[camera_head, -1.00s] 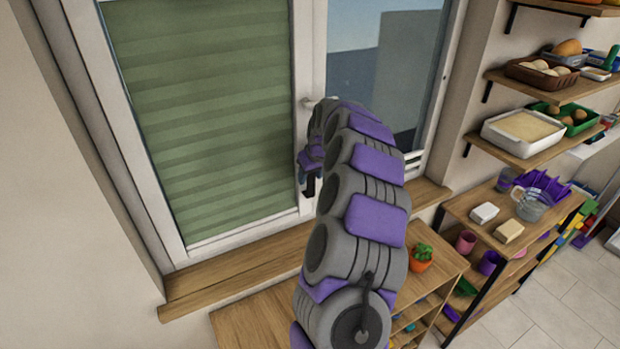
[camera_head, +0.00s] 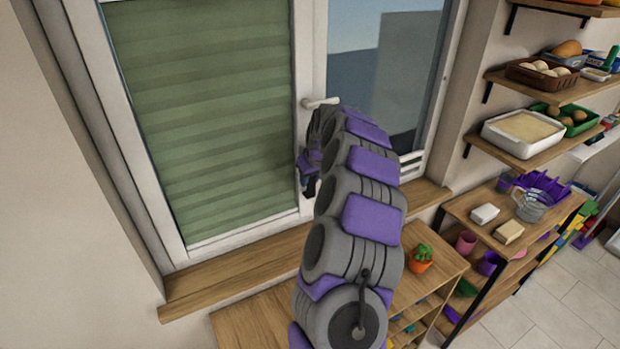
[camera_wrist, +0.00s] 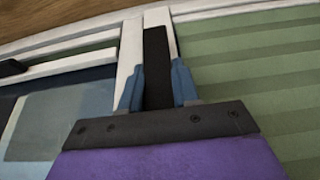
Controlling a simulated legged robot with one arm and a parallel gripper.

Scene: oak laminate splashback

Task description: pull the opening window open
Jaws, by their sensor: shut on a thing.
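The window sash with the green pleated blind (camera_head: 210,110) fills the left of the head view. It looks closed, with no clear gap along its frame. A white lever handle (camera_head: 320,102) sticks out sideways to the right on its right-hand upright, just above my arm. My gripper (camera_head: 309,186) is low on that upright, partly hidden by my arm. In the wrist view its blue fingers (camera_wrist: 157,86) stand on both sides of a black bar (camera_wrist: 157,55) in front of the white frame, and are shut on it. The blind (camera_wrist: 245,75) shows at right there.
A wooden sill (camera_head: 235,268) runs under the window. A low wooden shelf with a potted cactus (camera_head: 421,258) stands below, right of my arm. Wall shelves with food trays (camera_head: 524,130) are at right. The room left of the sash is clear.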

